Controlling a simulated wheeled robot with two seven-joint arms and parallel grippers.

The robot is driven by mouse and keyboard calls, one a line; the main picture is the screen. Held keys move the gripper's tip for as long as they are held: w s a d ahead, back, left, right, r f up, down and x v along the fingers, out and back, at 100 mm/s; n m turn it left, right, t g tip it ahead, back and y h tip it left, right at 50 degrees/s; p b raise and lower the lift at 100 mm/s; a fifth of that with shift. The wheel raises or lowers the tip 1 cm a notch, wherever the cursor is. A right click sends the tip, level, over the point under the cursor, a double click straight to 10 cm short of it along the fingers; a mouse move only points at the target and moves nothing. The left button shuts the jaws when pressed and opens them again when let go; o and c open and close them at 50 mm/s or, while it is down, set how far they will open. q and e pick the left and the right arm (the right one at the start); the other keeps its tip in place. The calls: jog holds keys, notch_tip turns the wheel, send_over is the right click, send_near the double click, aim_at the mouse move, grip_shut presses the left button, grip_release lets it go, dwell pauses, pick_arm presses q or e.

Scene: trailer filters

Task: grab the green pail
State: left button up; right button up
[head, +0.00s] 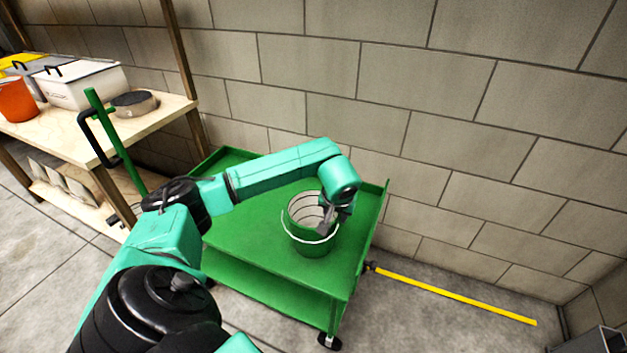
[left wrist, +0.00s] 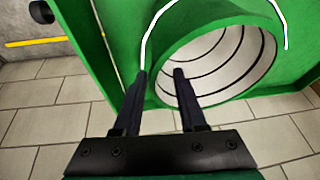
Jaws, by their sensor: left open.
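The green pail (head: 312,247) stands upright on the top of a green cart (head: 262,258), with its pale, ringed inside showing and a white wire handle. My left gripper (head: 328,228) is at the pail's right side near the rim, and my arm hides part of the pail. In the left wrist view the pail (left wrist: 160,95) opens towards the camera. The two dark fingers of my left gripper (left wrist: 160,76) are apart, on either side of the pail's rim: one tip outside the wall, the other over the opening. No clear contact shows. My right gripper is not in view.
A wooden shelf (head: 150,122) at the left holds a white cooler (head: 82,88), an orange bucket (head: 15,103) and a round metal thing (head: 135,104). A block wall (head: 450,120) stands behind the cart.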

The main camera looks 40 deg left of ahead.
pick_arm(q)
jog(key=shift+x, duration=0.95)
grip_shut()
jog(key=shift+r, duration=0.1)
dwell(0.5)
